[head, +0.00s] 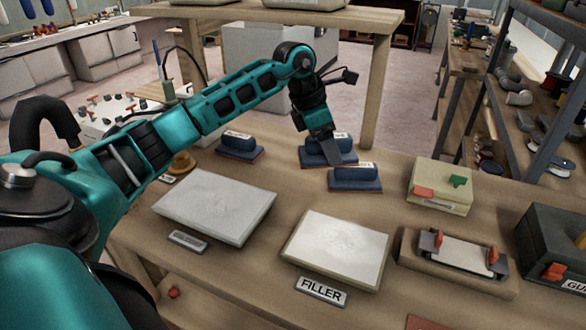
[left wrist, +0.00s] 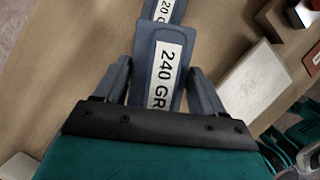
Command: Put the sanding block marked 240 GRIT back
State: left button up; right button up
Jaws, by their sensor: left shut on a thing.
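The sanding block marked 240 GRIT (left wrist: 163,70) lies between the fingers of my left gripper (left wrist: 160,88) in the left wrist view; the end of its label is hidden by the gripper. In the head view, my left gripper (head: 331,158) reaches down onto this blue block (head: 312,156), the middle one of three. The gripper is shut on it. The block is at or close to the bench top; I cannot tell whether it touches. A second block (head: 354,181) sits just in front and right, its label partly readable as "20" in the left wrist view (left wrist: 165,10). My right gripper is not in view.
Another blue block (head: 239,147) stands to the left on the bench (head: 270,190). A grey board (head: 216,205) and a white board (head: 336,247) with a FILLER plate (head: 321,290) lie nearer. A pale box (head: 440,185) stands right. A table leg (head: 376,95) rises behind.

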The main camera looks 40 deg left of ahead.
pick_arm(q)
jog(key=w+a+r+n+t+y, duration=0.15)
jog(key=a+n+y, duration=0.25)
jog(key=a+n, duration=0.7)
jog(key=shift+n+g, duration=0.25)
jog(key=shift+n, duration=0.15)
jog(key=f, duration=0.3)
jog(key=f+b, duration=0.1)
jog(key=f, duration=0.5)
jog(key=shift+s+f, duration=0.25)
jog(key=shift+f, duration=0.05)
jog(key=shift+f, duration=0.1)
jog(key=o, duration=1)
jog(key=v, duration=1.2)
jog(key=shift+d, duration=0.25)
